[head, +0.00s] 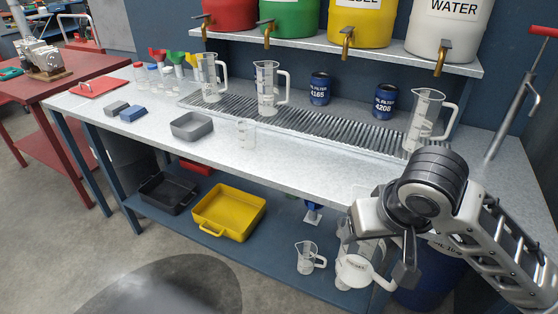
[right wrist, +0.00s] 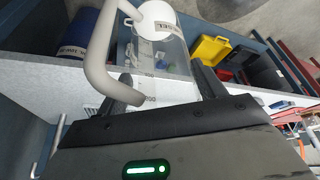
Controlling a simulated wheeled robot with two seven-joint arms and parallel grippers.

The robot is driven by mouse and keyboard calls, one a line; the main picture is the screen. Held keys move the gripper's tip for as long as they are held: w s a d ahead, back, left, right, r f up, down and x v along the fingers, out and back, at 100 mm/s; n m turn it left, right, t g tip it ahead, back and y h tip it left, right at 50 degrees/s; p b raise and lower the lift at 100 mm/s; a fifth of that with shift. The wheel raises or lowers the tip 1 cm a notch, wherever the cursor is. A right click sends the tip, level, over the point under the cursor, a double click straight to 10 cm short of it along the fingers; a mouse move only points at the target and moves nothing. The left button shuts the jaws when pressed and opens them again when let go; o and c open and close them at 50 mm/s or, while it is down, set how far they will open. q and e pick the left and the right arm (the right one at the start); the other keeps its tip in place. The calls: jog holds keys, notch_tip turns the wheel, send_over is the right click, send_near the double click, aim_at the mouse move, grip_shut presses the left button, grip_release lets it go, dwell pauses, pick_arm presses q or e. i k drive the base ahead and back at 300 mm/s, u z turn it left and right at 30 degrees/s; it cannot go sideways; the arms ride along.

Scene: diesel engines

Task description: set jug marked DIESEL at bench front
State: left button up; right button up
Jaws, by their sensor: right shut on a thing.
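My right gripper (head: 392,250) is shut on a clear jug (head: 347,248) with a pale handle, at the front right of the bench (head: 290,165). The jug also shows in the right wrist view (right wrist: 165,65), between the fingers, with its curved handle to the left. A white disc on it bears dark lettering, only partly readable. My gripper and arm hide part of the jug. My left gripper is not in view.
Measuring jugs (head: 268,92) stand along a ribbed drain grate (head: 300,118); one (head: 425,115) is near my arm. A small clear beaker (head: 245,132) and grey tray (head: 191,126) are left. The front middle of the bench is clear. Another jug (head: 307,259) stands on the lower shelf.

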aim_at(372, 183)
jog(key=z, duration=1.95)
jog(key=k, duration=0.1)
jog(key=u, duration=2.75)
jog(key=i, duration=1.05)
jog(key=z, duration=0.95)
jog(key=i, duration=0.7)
jog(key=z, duration=0.7)
